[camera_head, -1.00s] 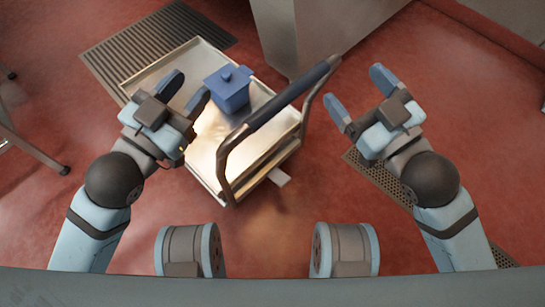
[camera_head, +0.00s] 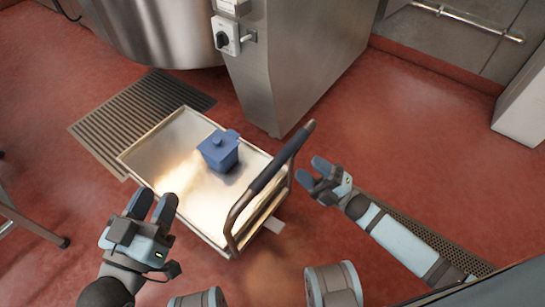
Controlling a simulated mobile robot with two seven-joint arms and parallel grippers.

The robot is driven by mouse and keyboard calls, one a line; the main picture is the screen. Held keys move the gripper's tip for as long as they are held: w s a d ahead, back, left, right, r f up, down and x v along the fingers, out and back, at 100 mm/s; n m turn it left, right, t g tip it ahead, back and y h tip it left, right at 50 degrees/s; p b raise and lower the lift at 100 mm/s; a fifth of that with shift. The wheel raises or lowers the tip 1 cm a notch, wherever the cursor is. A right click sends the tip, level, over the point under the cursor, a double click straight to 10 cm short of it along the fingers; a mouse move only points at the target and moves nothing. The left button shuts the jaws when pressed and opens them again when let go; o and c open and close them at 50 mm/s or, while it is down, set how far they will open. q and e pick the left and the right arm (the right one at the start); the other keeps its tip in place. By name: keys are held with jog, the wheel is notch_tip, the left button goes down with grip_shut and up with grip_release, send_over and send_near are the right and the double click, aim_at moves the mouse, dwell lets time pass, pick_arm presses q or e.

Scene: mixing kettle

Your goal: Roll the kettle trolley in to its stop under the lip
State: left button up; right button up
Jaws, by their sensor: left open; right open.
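The trolley (camera_head: 178,138) is a flat metal platform on the red floor, with a curved push handle (camera_head: 268,180) with a dark grip at its right end. A blue lidded container (camera_head: 219,151) stands on the platform. The large steel kettle (camera_head: 160,30) is at the top left, its lip not clearly visible. My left gripper (camera_head: 152,206) is open and empty by the platform's near left edge. My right gripper (camera_head: 318,170) is open and empty, just right of the handle and apart from it. The trolley's wheels and stop are hidden.
A steel cabinet (camera_head: 290,60) with a rotary switch (camera_head: 227,38) stands behind the trolley. A floor grate (camera_head: 100,128) lies at the trolley's far left, and another (camera_head: 425,235) at lower right. A stand's leg (camera_head: 35,228) is at left. Open red floor lies right of the cabinet.

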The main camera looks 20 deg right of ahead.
aim_at(280, 160)
jog(key=d+f+n+g+y, duration=0.4)
jog(key=f+n+g, duration=0.2)
jog(key=n, duration=0.3)
jog(key=x, duration=0.4)
jog(key=b+x, duration=0.1)
jog(key=x, duration=0.4)
jog(key=b+x, duration=0.1)
jog(key=x, duration=0.3)
jog(key=shift+s+a+r, duration=0.15)
jog(key=shift+a+r, duration=0.1)
jog(key=shift+r, duration=0.05)
pick_arm(q)
jog(key=shift+s+d+f+g, duration=0.1)
jog(key=shift+s+f+g, duration=0.05)
jog(key=shift+f, duration=0.25)
jog(key=shift+s+d+f+g, duration=0.1)
jog(key=shift+f+g, duration=0.05)
jog(key=shift+f, duration=0.2)
jog(key=shift+a, duration=0.1)
pick_arm(e)
grip_shut()
